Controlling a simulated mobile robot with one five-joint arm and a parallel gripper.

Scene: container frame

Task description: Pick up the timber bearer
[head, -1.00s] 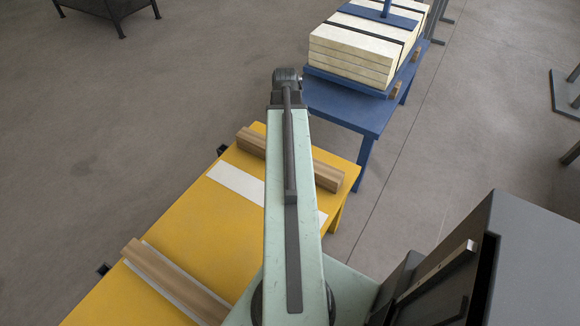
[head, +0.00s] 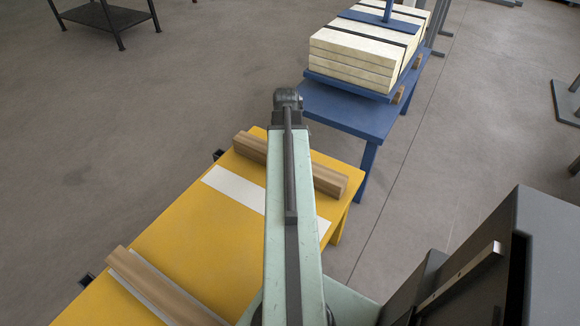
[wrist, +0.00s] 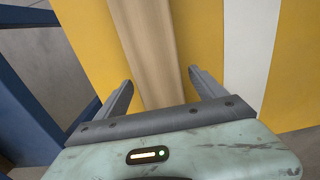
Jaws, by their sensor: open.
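A long, light-brown timber bearer (head: 329,181) lies across the far end of the yellow table (head: 200,235). My arm hides its middle in the head view. In the wrist view the bearer (wrist: 147,35) runs between the fingers of my gripper (wrist: 161,76). The fingers are open, one on each side of it, with yellow showing beside them. I cannot tell how far the fingertips are above the table. A second timber bearer (head: 160,285) lies at the near end of the yellow table, along a white strip. My gripper is hidden behind my arm in the head view.
A bare white strip (head: 235,188) lies between the bearers. A blue table (head: 345,108) with a strapped stack of cream slabs (head: 355,55) stands just beyond the yellow table; its blue frame also shows left in the wrist view. A dark table (head: 103,14) stands far left.

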